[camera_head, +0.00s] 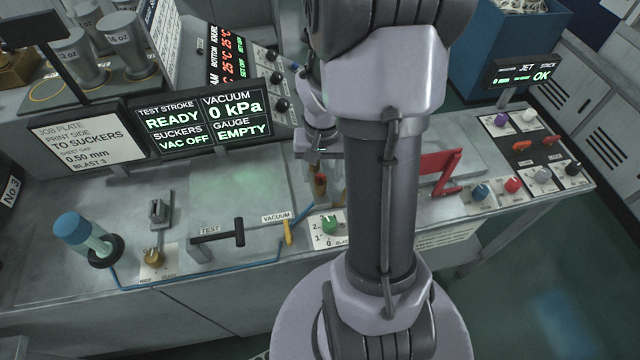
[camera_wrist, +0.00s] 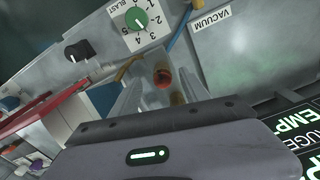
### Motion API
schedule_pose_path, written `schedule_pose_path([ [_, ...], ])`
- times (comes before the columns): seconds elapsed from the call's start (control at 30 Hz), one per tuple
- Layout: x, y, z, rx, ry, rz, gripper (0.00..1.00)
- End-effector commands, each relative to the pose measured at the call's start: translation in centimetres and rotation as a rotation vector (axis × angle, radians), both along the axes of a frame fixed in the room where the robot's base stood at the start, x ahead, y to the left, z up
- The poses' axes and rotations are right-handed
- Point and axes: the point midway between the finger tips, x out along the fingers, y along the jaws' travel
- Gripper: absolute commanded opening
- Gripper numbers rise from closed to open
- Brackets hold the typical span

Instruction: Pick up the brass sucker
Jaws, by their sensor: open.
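The brass sucker is a small upright brass-brown piece with a reddish top; it shows in the head view (camera_head: 320,185) just below my gripper (camera_head: 318,165), partly hidden by my arm. In the wrist view the brass sucker (camera_wrist: 163,77) lies between the two fingers of my gripper (camera_wrist: 160,88). The fingers are apart, one on each side of it. I cannot tell whether either finger touches it.
Close by are a green BLAST knob (camera_head: 329,226), a yellow VACUUM lever (camera_head: 288,232) and a black TEST handle (camera_head: 222,236). A red bracket (camera_head: 441,170) stands to the right. A display (camera_head: 203,120) reads VAC OFF and EMPTY. A blue-capped cylinder (camera_head: 78,233) stands at left.

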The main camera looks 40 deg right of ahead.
Motion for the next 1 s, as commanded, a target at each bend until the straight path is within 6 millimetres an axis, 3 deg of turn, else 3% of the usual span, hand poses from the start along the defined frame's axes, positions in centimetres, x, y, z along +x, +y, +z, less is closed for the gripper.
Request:
schedule_pose_path([
  [0.03, 0.4, -0.1, -1.3, 0.001, 0.002, 0.002, 0.54],
  [0.13, 0.5, -0.1, -2.9, 0.001, 0.002, 0.002, 0.54],
  [0.4, 0.5, -0.1, -3.2, -0.001, -0.001, 0.001, 0.54],
  [0.67, 0.5, -0.1, -3.2, -0.001, -0.001, 0.002, 0.03],
  [1.0, 0.5, -0.1, -3.0, -0.001, -0.001, 0.002, 0.00],
])
